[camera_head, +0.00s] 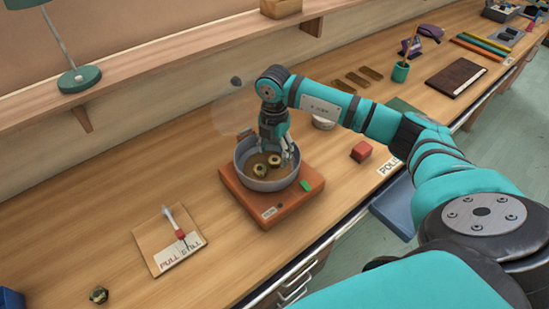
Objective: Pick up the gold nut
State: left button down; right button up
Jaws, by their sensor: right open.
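A grey metal bowl (242,155) stands on an orange-brown base (277,204). Two small gold ring-like pieces that look like nuts lie inside it, one nearer the front (259,170) and one farther back to the right (275,160). Another dark gold nut-like piece (98,295) lies on the bench at the lower left, far from the bowl. My right gripper (281,150) is open and points down at the bowl's right side, with its fingers close to the gold pieces. Whether it touches one I cannot tell. My left gripper is out of view.
A wooden board with a red-and-white tool (179,229) lies left of the bowl. A red block (361,151) and a white round item (324,121) are to its right. A raised shelf (180,70) runs behind.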

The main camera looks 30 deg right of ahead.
aim_at(275, 159)
jog(key=shift+d+f+p, duration=0.1)
jog(key=shift+f+p, duration=0.25)
jog(key=shift+f, duration=1.25)
jog(key=shift+c, duration=0.2)
grip_shut()
